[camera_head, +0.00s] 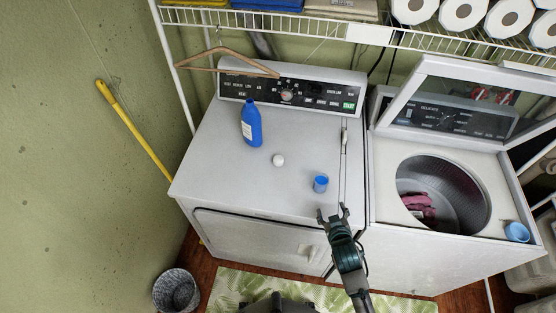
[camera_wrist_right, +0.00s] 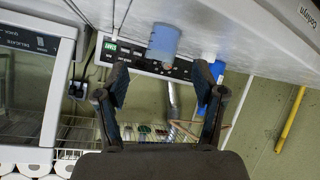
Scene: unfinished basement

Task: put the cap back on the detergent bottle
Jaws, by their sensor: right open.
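The blue detergent bottle (camera_head: 251,124) stands on the dryer top near the control panel, with a pale label on its side. The blue cap (camera_head: 320,184), a small cup shape, sits apart from it near the dryer's front edge. My right gripper (camera_head: 332,212) is open and empty, just in front of the cap at the dryer's front edge. In the right wrist view, which is upside down, the cap (camera_wrist_right: 163,42) lies beyond and between the open fingers (camera_wrist_right: 162,75). The bottle (camera_wrist_right: 217,69) shows there partly behind a finger. My left gripper is not in view.
A wire shelf (camera_head: 270,22) with a hanger (camera_head: 228,62) is above the back.

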